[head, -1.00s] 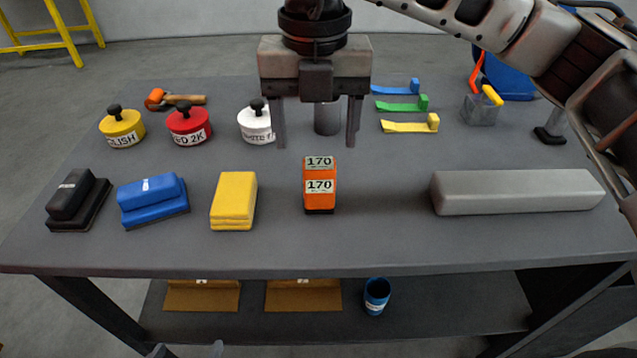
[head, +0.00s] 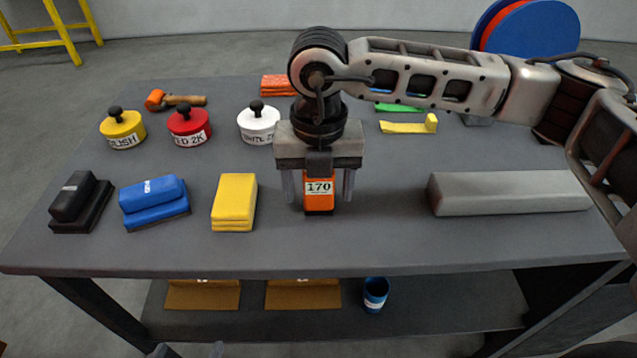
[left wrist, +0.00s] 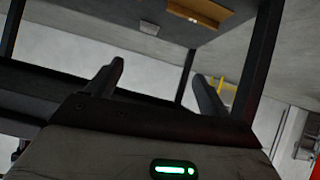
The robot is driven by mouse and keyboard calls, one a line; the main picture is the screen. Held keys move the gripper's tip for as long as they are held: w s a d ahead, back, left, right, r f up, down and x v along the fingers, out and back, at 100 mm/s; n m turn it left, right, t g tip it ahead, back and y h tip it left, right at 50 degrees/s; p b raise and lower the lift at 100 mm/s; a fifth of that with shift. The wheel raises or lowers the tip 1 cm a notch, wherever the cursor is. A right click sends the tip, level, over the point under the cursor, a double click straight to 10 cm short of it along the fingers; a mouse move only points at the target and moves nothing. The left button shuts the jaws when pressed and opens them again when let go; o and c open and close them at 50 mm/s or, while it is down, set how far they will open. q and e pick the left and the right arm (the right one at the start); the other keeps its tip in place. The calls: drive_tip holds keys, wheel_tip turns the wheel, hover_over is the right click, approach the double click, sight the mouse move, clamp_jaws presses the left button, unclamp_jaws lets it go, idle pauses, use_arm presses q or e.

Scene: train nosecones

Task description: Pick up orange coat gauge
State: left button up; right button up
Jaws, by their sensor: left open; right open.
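The orange coat gauge (head: 319,202), with a "170" label, stands upright on the grey table, right of the yellow block. My right gripper (head: 319,188) is lowered over it, jaws open, one finger on each side with a visible gap. The gripper body hides the gauge's top. My left gripper (head: 188,351) shows only as fingertips at the bottom edge of the head view. In the left wrist view it is open and empty (left wrist: 160,85), below the table.
A yellow block (head: 234,202), blue block (head: 153,201) and black block (head: 78,202) lie left of the gauge. A long grey bar (head: 510,193) lies right. White (head: 258,124), red (head: 189,127) and yellow (head: 122,129) tins stand behind. Table around the gauge is clear.

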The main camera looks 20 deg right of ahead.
drive_tip(key=c, duration=1.2)
drive_tip(key=shift+o, duration=0.2)
drive_tip(key=shift+r, duration=0.1)
